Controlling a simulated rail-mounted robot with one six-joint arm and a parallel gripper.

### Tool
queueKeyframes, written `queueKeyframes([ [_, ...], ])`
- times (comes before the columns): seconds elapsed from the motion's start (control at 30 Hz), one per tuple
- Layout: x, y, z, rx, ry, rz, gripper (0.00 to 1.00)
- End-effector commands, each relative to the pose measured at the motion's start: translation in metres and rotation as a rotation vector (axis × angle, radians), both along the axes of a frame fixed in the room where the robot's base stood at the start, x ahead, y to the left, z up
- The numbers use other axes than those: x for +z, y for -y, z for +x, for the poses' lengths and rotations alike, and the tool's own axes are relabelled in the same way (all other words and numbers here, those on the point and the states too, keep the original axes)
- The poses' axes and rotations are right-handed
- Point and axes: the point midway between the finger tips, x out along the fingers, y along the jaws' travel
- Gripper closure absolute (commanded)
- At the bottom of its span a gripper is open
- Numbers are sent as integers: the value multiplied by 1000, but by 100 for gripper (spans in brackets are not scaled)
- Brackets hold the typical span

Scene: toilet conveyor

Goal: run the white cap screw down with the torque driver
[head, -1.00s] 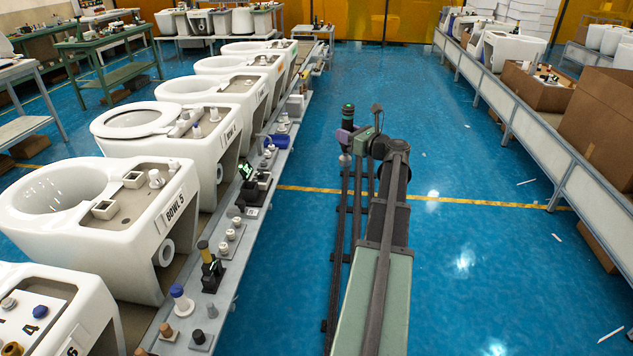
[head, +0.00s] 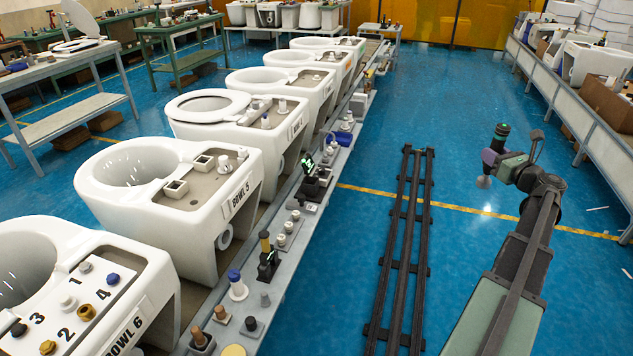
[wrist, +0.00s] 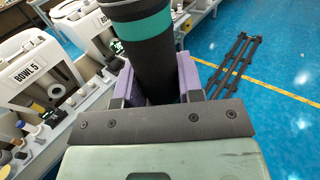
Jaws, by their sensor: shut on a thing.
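The black torque driver with a green band (head: 500,135) stands roughly upright in my gripper (head: 492,158), out over the blue floor at the right. In the wrist view, purple finger pads of my gripper (wrist: 158,85) close on both sides of the driver (wrist: 148,40). A pale round end shows low on the driver in the head view. A white cap screw (head: 66,301) appears to sit on the numbered deck of Bowl 6 (head: 125,315), among grey, blue, brass and dark caps. My gripper is well away from it, far to the right.
Bowl 5 (head: 170,160) and more bowls stand in a row behind Bowl 6. A grey ledge (head: 275,300) beside them carries small pegs, knobs and a yellow-handled tool (head: 265,242). Dark floor rails (head: 398,250) and open blue floor separate my arm from the ledge.

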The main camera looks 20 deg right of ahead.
Motion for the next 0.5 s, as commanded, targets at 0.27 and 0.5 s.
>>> queueKeyframes([
  [0.27,24,0,0,0,1,0,98],
  [0.5,42,0,0,0,1,0,98],
])
